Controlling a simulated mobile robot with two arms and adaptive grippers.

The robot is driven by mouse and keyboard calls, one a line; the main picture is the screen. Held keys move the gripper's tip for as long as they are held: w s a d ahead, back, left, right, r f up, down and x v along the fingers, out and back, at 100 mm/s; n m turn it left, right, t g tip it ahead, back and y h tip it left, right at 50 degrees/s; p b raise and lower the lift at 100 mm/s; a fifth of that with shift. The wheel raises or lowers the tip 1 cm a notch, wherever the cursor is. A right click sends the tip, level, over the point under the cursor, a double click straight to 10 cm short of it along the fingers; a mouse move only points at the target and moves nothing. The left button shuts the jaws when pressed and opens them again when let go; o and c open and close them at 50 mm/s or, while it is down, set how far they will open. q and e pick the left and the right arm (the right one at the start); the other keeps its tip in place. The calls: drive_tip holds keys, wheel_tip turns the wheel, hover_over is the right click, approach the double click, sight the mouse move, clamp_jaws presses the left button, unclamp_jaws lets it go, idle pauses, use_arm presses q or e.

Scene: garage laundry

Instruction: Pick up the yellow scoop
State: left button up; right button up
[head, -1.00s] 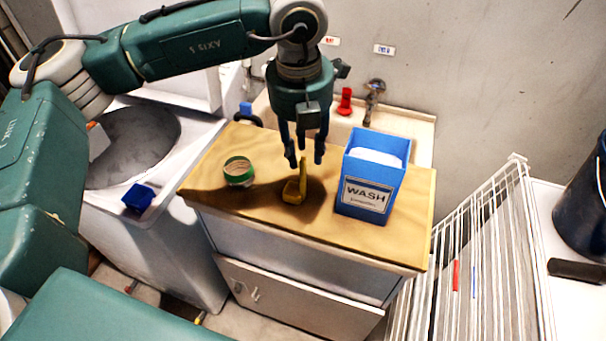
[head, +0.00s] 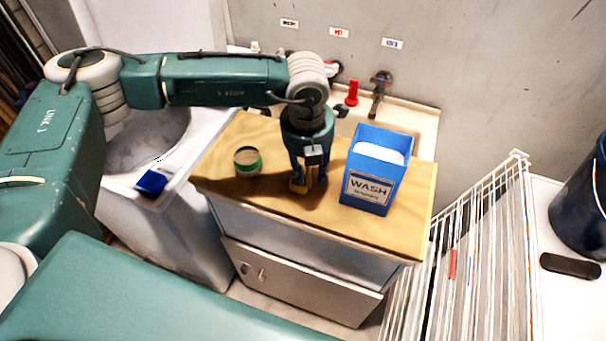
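The yellow scoop (head: 299,187) stands on the wooden top of the cabinet (head: 262,205), between a green-rimmed round container and the blue WASH box. My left gripper (head: 308,186) points down right at the scoop, with its fingers around the upright handle. The fingers and their shadow hide much of the scoop, and I cannot tell whether they are closed on it. My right gripper is not in view.
The blue WASH box (head: 369,190) stands close to the right of my gripper. The green-rimmed container (head: 247,162) is to the left. Behind are a sink with a tap (head: 378,92) and a red object (head: 352,92). A white wire rack (head: 470,235) is at the right.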

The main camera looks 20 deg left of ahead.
use_arm(q)
drive_tip(key=shift+f, duration=0.15)
clamp_jaws()
drive_tip(key=shift+w+r+b, duration=0.1)
drive_tip(key=shift+r+b, duration=0.2)
drive_tip(key=shift+r, duration=0.35)
wheel_tip(320, 180, up, 19)
drive_tip(key=b, duration=0.4)
drive_tip(key=shift+b, duration=0.3)
